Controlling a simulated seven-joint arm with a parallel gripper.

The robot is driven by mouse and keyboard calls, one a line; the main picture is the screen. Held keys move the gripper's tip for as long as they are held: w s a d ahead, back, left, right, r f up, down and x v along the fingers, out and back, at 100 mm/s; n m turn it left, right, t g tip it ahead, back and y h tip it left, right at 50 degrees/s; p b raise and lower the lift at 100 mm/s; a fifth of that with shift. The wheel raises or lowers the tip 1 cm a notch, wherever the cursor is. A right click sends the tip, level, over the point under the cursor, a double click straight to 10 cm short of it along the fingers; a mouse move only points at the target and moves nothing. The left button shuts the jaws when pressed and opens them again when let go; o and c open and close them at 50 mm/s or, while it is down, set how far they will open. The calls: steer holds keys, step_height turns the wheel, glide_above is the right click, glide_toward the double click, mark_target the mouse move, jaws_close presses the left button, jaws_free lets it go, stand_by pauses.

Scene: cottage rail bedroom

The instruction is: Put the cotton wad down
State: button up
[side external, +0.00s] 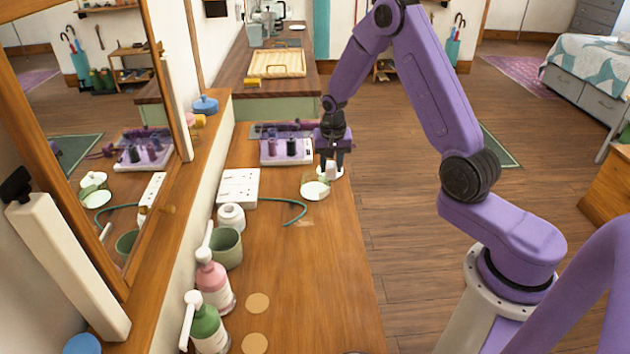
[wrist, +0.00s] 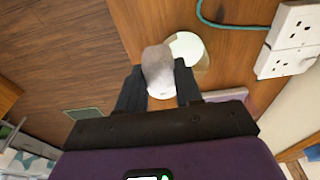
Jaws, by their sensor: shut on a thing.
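My gripper (side external: 334,160) is over the far right part of the wooden counter, close to its edge. It is shut on a pale, rounded cotton wad (wrist: 157,62), which sits between the two fingers in the wrist view. In the side view the cotton wad (side external: 332,171) is small and partly hidden by the fingers. A white round thing shows just beneath the wad in the wrist view; the wad covers much of it, and I cannot tell whether they touch.
A pale round dish or jar (side external: 315,188) stands right beside the gripper. A lilac tray with dark bottles (side external: 286,150) is behind it. A white socket block (side external: 238,187) with a green cord (side external: 294,209) lies left. The counter's near middle (side external: 310,280) is clear.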

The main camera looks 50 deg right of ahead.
steer(key=w+f, duration=0.2)
steer(key=w+d+f, duration=0.1)
steer(key=w+f, duration=0.3)
steer(key=shift+w+d+f, duration=0.15)
steer(key=shift+w+d, duration=0.2)
steer(key=shift+c, duration=0.2)
steer(key=shift+f, duration=0.15)
jaws_close()
steer(key=shift+w+f, duration=0.2)
steer(key=shift+f, duration=0.05)
steer(key=shift+d+f, duration=0.1)
steer(key=shift+f, duration=1.5)
steer(key=o, duration=0.7)
jaws_free()
steer(key=shift+w+r, duration=0.1)
steer(key=shift+r, duration=0.05)
